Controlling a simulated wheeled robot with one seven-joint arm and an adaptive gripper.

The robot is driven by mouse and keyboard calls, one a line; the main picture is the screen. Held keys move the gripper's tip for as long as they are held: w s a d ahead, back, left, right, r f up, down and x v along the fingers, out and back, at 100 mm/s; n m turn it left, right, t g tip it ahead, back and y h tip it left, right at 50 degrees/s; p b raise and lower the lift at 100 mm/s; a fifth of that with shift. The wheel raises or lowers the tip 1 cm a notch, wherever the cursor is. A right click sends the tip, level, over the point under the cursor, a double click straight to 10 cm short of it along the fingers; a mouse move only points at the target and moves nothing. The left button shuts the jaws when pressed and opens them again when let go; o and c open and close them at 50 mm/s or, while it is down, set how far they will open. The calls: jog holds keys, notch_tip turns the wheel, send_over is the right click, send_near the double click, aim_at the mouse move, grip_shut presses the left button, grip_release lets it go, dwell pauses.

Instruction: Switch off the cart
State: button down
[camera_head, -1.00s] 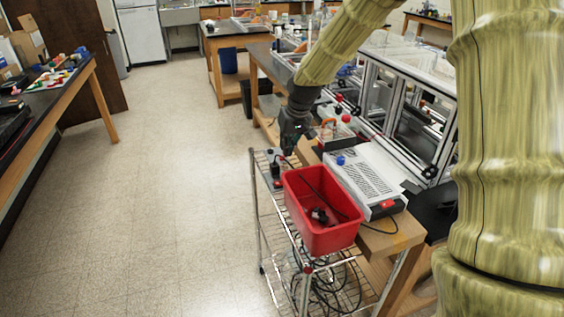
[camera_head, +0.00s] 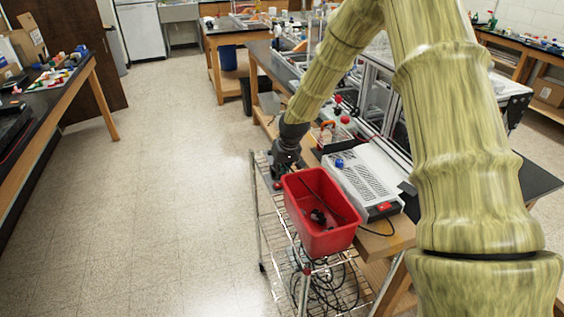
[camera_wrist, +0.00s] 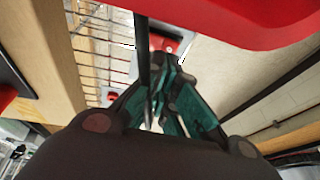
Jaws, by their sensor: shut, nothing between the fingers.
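The cart (camera_head: 257,215) is a wire-shelf trolley with metal posts, left of the wooden bench. A small grey device (camera_head: 277,185) with a red part sits at the far left of its top shelf, mostly hidden by my gripper. In the wrist view, a pale plate with a red part (camera_wrist: 170,45) shows just beyond the fingers, partly covered by them. My gripper (camera_head: 281,168) is shut and empty, pointing down at the device beside the red bin. Its fingers (camera_wrist: 157,97) are close together in the wrist view. I cannot tell whether they touch the device.
A red bin (camera_head: 326,238) with dark items and a cable stands on the cart, close to my gripper; its wall fills the top right of the wrist view (camera_wrist: 235,22). A white vented box (camera_head: 370,178) lies on the bench to the right. The floor at left is clear.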

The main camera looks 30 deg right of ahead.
aim_at(280, 185)
jog(key=shift+a+f+p, duration=0.2)
jog(key=shift+f+p, duration=0.05)
jog(key=shift+f, duration=0.45)
jog(key=shift+a+f+p, duration=0.2)
jog(key=shift+f, duration=0.45)
